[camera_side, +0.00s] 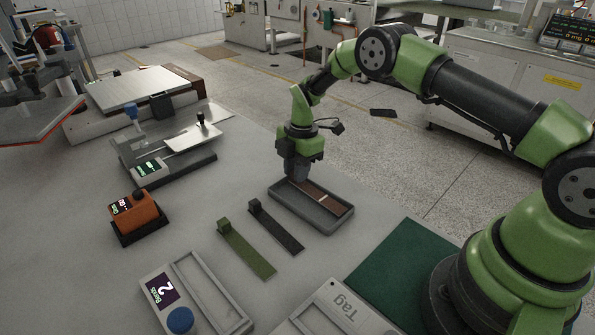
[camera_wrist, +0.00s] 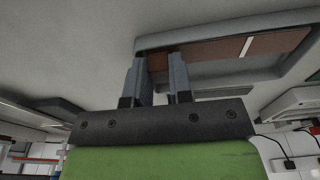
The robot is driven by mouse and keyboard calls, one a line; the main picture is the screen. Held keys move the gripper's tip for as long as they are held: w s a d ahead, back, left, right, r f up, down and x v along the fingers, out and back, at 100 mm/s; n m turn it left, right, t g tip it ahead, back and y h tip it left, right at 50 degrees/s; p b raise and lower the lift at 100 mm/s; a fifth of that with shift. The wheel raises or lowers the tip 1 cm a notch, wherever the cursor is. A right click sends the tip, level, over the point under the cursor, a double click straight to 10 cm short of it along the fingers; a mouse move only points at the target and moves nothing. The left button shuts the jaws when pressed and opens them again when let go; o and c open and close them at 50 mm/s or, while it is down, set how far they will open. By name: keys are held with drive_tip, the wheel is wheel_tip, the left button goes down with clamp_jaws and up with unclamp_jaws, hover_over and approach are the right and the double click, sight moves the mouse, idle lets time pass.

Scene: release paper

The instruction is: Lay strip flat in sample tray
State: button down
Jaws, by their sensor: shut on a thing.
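The sample tray (camera_side: 338,222) is a dark grey rectangular tray on the table below my gripper. In the wrist view the strip (camera_wrist: 276,44) runs along the tray (camera_wrist: 207,33) from the fingers to the right. My gripper (camera_side: 297,178) points down at the tray's left end, shut on the strip's end. In the wrist view the fingers (camera_wrist: 162,72) stand either side of that end. Whether the strip touches the tray floor all along is unclear.
A black strip (camera_side: 277,228) and a green strip (camera_side: 247,250), each with a block at one end, lie left of the tray. A grey fixture with a blue knob (camera_side: 180,320), an orange device (camera_side: 135,214) and a green mat (camera_side: 400,268) are nearby.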

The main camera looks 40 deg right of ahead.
drive_tip(key=shift+s+f, duration=0.2)
drive_tip(key=shift+f, duration=0.75)
drive_tip(key=c, duration=1.1)
unclamp_jaws()
drive_tip(key=shift+c, duration=0.2)
drive_tip(key=shift+o, duration=0.6)
wheel_tip(320, 180, up, 12)
drive_tip(key=d, duration=0.1)
drive_tip(key=shift+d, duration=0.15)
wheel_tip(320, 180, up, 10)
drive_tip(key=m+t, duration=0.1)
drive_tip(key=m, duration=0.3)
hover_over(305, 185)
drive_tip(key=s+a+r+m+t, duration=0.2)
drive_tip(key=s+r+m, duration=0.4)
drive_tip(key=s+r, duration=0.2)
drive_tip(key=s+a+m+t, duration=0.1)
drive_tip(key=s+m+t, duration=0.1)
drive_tip(key=s+m, duration=0.4)
drive_tip(key=s+a+r+m+t, duration=0.1)
drive_tip(key=s+m+t, duration=0.1)
drive_tip(key=s+m, duration=0.4)
drive_tip(key=s, duration=0.5)
drive_tip(key=shift+a+r+y, duration=0.25)
drive_tip(key=shift+y, duration=0.05)
